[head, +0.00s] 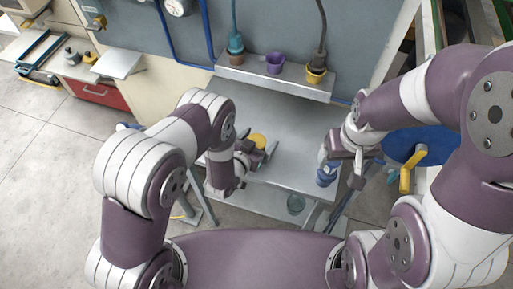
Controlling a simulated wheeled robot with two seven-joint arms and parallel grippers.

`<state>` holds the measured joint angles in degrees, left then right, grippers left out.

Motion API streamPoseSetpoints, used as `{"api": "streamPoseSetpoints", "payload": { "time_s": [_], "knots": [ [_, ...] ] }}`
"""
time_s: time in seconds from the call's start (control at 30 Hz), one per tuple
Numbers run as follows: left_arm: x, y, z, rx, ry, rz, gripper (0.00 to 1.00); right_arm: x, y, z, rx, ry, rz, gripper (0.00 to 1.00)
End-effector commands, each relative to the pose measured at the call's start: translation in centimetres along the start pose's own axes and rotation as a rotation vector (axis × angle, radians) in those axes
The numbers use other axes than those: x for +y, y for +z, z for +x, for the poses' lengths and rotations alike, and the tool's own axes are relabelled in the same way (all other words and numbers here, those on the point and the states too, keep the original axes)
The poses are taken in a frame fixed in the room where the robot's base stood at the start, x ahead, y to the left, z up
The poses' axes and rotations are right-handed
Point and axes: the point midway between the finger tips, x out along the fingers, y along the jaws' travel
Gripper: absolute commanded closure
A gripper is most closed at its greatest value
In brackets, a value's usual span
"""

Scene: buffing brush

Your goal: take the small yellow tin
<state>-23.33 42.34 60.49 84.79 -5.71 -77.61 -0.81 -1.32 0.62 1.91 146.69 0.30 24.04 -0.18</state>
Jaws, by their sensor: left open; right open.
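The small yellow tin (258,141) shows as a round yellow shape on the grey table (290,130), just beyond my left gripper. My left gripper (260,156) is open, low over the table's near part. It partly covers the area around the tin; I cannot tell whether it touches the tin. My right gripper (342,172) is open near the table's right front edge. A blue object (326,174) is beside it, and I cannot tell whether they touch.
A shelf (290,84) behind the table holds a purple cup (275,63), a yellow pot (316,75) and a teal item (235,45). A blue round surface with a yellow handle (410,172) is at right.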

Motion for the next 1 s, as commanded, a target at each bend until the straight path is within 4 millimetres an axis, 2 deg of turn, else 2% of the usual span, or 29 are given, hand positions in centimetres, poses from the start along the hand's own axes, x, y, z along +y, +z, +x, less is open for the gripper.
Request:
{"api": "streamPoseSetpoints", "payload": {
  "time_s": [0.23,0.4,0.47,0.5,0.77,1.0],
  "knots": [
    [0.0,-0.1,0.3,-0.001,0.000,0.000,0.09,0.0,0.0,0.1,0.001,0.000,0.000,0.24],
    [0.0,-0.1,0.3,-0.001,0.000,0.000,0.65,0.0,0.0,0.1,0.001,0.000,0.000,0.24],
    [0.0,-0.1,0.3,-0.001,0.000,0.000,0.67,0.0,0.0,0.1,0.001,0.000,0.000,0.24],
    [0.0,-0.1,0.3,-0.001,0.000,0.000,0.73,0.0,0.0,0.1,0.001,0.000,0.000,0.24],
    [0.0,-0.4,0.2,0.000,0.000,0.000,0.73,0.0,0.0,0.1,0.000,0.000,0.000,0.24],
    [0.0,-3.3,-0.8,0.003,0.000,0.000,0.73,0.0,0.1,0.6,0.001,0.000,0.000,0.24]
  ]
}}
